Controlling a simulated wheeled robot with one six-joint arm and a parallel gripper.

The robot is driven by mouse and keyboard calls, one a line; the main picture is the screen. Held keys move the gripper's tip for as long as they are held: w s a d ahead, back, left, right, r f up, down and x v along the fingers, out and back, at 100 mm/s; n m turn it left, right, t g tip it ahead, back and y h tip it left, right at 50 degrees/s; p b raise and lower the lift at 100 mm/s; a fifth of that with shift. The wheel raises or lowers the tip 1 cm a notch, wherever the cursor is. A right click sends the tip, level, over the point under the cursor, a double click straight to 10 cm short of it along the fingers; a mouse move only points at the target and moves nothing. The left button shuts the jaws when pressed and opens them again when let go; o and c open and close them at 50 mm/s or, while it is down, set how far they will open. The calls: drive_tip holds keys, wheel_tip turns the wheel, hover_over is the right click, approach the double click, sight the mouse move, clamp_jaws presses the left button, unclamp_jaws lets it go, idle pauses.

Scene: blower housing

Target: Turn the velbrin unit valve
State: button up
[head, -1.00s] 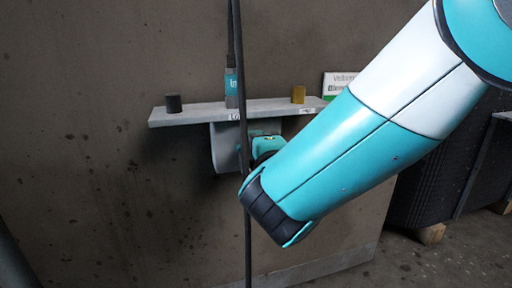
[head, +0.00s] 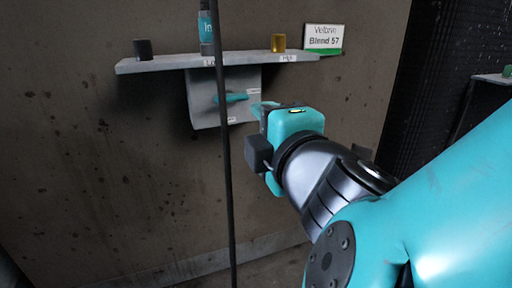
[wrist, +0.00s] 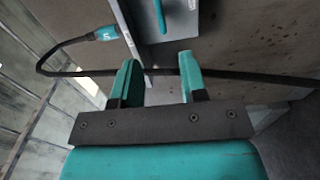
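The valve is a teal lever (head: 236,97) lying roughly level on a grey panel (head: 204,112) under the shelf. Small white labels sit at the panel's right edge and lower edge. The lever also shows at the top of the wrist view (wrist: 159,16). A white sign (head: 324,38) reading "Velbrin Blend 57" stands at the shelf's right end. My gripper (head: 262,108) is just right of the panel, apart from the lever. In the wrist view my gripper (wrist: 160,80) has its two teal fingers spread with nothing held between them.
A dark hose (head: 228,180) hangs in front of the shelf (head: 160,63) and panel. In the wrist view it runs from a teal connector (wrist: 107,33) and passes across beyond my fingers.

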drive_tip(key=shift+b+v, duration=1.05)
drive_tip(key=shift+v, duration=0.15)
drive_tip(key=d+f+m+g+h+p, duration=0.3)
drive_tip(key=d+m+g+h+p, duration=0.1)
drive_tip(key=d+m+g+p, duration=0.5)
drive_tip(key=s+r+m+g+y+p, duration=0.3)
drive_tip(key=s+r+m+g+p, duration=0.2)
drive_tip(key=s+r+g+p, duration=0.45)
wheel_tip(320, 180, up, 37)
drive_tip(key=s+t+p, duration=0.1)
drive_tip(key=s+p, duration=0.1)
drive_tip(key=p, duration=3.6)
drive_tip(key=shift+d, duration=0.2)
